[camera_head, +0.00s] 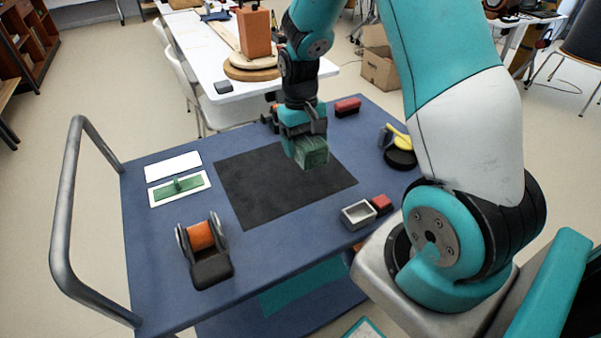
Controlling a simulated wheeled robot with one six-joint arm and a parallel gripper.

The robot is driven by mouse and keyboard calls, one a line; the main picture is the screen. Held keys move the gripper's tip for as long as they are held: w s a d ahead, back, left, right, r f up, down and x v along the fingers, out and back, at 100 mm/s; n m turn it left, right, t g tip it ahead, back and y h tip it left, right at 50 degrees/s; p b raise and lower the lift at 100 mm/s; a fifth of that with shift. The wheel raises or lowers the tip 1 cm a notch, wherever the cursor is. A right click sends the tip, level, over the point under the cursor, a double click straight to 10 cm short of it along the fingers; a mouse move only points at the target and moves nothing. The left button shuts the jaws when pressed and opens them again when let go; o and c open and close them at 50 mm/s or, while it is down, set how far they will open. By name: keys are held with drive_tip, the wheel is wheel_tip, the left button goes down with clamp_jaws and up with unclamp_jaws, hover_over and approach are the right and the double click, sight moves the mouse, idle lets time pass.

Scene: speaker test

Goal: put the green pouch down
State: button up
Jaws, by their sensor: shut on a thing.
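The green pouch (313,153) is a small boxy green thing at the end of my arm, above the right part of the black mat (262,194) on the blue cart top. My gripper (305,139) points down and is shut on the pouch. The fingertips are partly hidden by the pouch and the wrist. I cannot tell how much room is between the pouch and the mat.
The mat's left part is clear.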

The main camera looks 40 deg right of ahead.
sight(305, 185)
wheel_tip(305, 185, down, 10)
drive_tip(key=shift+r, duration=0.1)
idle(0.4)
drive_tip(key=shift+f, duration=0.25)
drive_tip(key=o, duration=0.9)
drive_tip(key=shift+r, duration=0.1)
